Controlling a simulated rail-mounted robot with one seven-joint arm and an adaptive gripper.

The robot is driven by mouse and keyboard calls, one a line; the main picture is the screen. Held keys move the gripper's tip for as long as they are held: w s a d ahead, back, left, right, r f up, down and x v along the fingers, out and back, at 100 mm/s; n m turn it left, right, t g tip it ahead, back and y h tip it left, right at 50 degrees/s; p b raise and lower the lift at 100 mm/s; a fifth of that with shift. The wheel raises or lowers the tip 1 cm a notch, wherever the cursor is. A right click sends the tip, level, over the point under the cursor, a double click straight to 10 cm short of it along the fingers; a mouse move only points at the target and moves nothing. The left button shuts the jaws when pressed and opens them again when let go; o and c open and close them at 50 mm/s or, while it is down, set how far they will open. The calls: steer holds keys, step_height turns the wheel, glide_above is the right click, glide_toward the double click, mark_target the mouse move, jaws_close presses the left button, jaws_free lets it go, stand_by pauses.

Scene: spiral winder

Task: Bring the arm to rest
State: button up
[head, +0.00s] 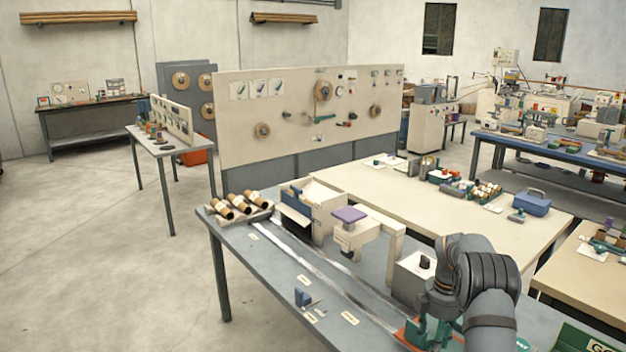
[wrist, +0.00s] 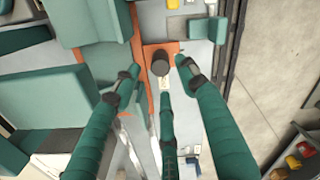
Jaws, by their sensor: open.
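My arm (head: 480,285) reaches in at the lower right of the head view, bent over the front end of the grey-blue bench. My gripper (wrist: 160,80) shows in the wrist view with its green fingers spread apart and nothing held between them. A dark round knob (wrist: 160,64) on an orange plate (wrist: 150,50) appears between the fingertips in that view. I cannot tell how far below the fingers it lies. In the head view the arm hides most of the gripper.
The grey-blue bench (head: 262,285) carries cardboard tubes (head: 240,203), a beige box (head: 322,205), a stand with a purple top (head: 350,214) and a beige block with a black knob (head: 412,275). A small blue item (head: 302,297) lies near its front edge. Open floor (head: 110,270) is at left.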

step_height(320, 180, down, 7)
steer(key=shift+r, duration=0.15)
steer(key=shift+s+d+r, duration=0.1)
steer(key=shift+s+d, duration=0.2)
steer(key=shift+s, duration=0.1)
steer(key=shift+w+a, duration=0.1)
